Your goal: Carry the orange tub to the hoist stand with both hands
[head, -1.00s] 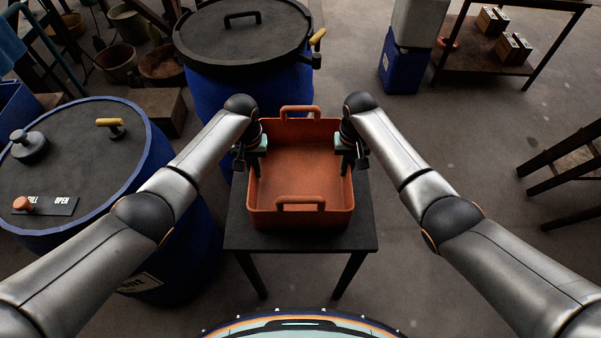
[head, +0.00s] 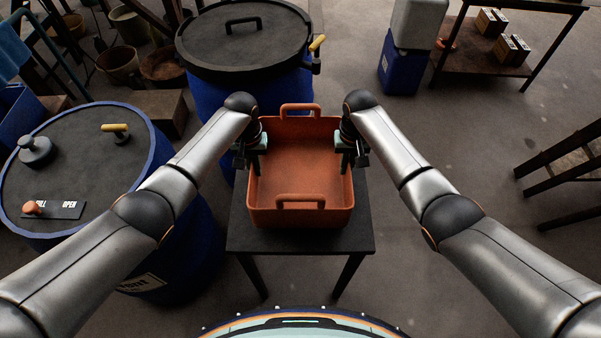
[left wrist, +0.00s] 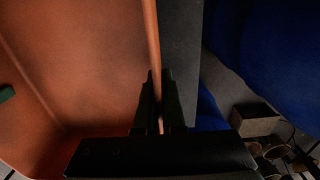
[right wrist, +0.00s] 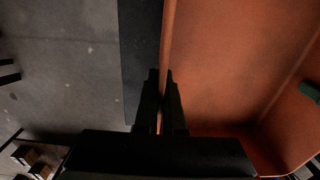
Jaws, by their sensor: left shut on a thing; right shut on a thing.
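The orange tub (head: 300,215) is an open, empty box with a loop handle at its near and far ends. It is level above a small dark table (head: 340,240) and seems slightly clear of its top; its underside is hidden. My left gripper (head: 257,152) is shut on the tub's left wall, which runs between the fingers in the left wrist view (left wrist: 160,100). My right gripper (head: 346,152) is shut on the right wall, seen in the right wrist view (right wrist: 160,100). I cannot tell which thing is the hoist stand.
A blue vat (head: 75,165) stands at the left, and another with a black lid (head: 240,50) stands behind the tub. A shelf table (head: 480,65) and blue container (head: 400,70) are at the back right. A ladder-like frame (head: 565,165) stands right. Floor between is clear.

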